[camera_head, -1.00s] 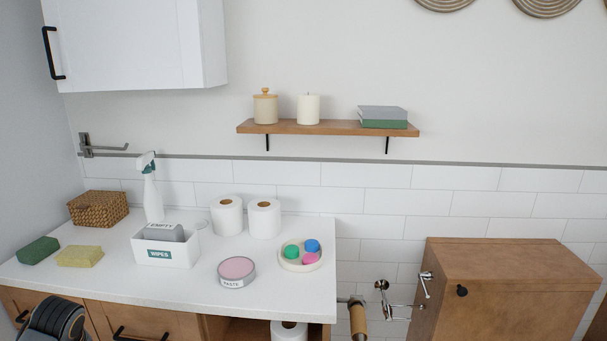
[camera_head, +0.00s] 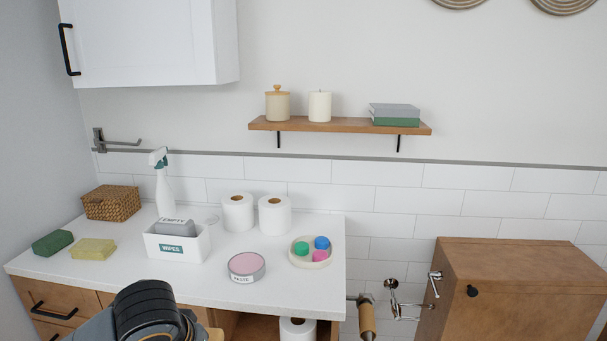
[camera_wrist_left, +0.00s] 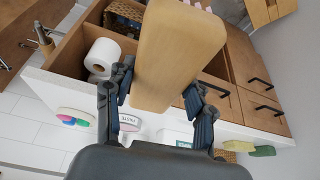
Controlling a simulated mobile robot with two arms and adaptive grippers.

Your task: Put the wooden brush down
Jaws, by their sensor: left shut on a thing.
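The wooden brush (camera_wrist_left: 178,45) is a long, light-brown wooden block in the left wrist view, in front of the counter. My left gripper (camera_wrist_left: 158,88) is shut on it, with one dark finger on each side, and holds it clear of the counter. Bristle-like pinkish tips show at its top edge. In the head view, my left arm comes up at the bottom centre-left, in front of the counter's drawers, and mostly hides the brush. My right gripper is not in view.
The white counter (camera_head: 105,268) holds a wipes box (camera_head: 178,245), spray bottle (camera_head: 164,190), paste tin (camera_head: 246,266), dish of coloured items (camera_head: 296,260), two paper rolls, sponges and a basket (camera_head: 112,203). Its front strip is clear. A wooden cabinet (camera_head: 520,285) stands right.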

